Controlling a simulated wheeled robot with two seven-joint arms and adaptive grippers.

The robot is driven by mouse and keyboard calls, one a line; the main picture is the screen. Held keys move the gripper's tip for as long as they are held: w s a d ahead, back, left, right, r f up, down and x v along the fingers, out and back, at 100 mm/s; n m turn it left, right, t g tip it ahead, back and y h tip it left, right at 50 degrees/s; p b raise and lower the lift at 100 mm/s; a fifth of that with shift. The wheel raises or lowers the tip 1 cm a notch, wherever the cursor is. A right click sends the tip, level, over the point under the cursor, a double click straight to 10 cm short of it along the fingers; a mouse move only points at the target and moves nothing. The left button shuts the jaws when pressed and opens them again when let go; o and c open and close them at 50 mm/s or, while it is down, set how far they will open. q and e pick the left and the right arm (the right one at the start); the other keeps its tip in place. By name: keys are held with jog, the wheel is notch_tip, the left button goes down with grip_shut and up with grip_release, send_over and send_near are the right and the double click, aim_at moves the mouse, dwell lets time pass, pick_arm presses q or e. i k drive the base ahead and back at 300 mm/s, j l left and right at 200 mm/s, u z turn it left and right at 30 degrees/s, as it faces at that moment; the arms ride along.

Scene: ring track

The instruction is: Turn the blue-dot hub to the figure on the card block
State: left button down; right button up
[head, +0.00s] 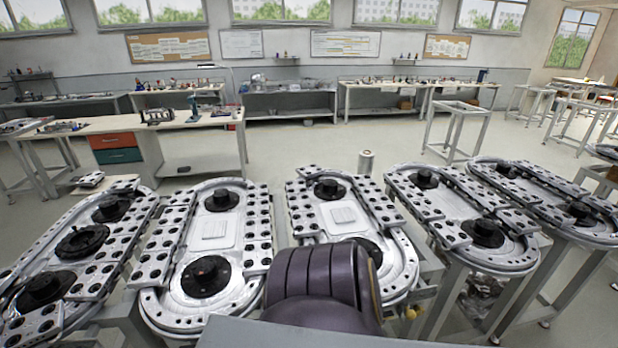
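Several oval silver ring tracks stand in a row, with black round hubs on them. The centre-left track (148,300) has a near hub (206,275) and a far hub (222,200). The centre-right track (405,275) has a far hub (328,188); its near hub (366,250) is partly hidden by a dark purple chair. The leftmost track shows a near hub (45,288), a middle disc (82,241) and a far hub (111,209). I cannot make out a blue dot, any figures or a card block. Neither gripper is in view.
The dark purple padded chair (318,275) stands close in front, behind a grey edge (330,336). Two more tracks (483,234) (578,208) are at the right. A workbench (160,122) with drawers is at the back left. Open floor (300,150) lies beyond the tracks.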

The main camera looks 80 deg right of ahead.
aim_at(366, 243)
jog(key=k+j+z, duration=0.1)
jog(key=z, duration=0.3)
jog(key=k+j+z, duration=0.1)
jog(key=z, duration=0.25)
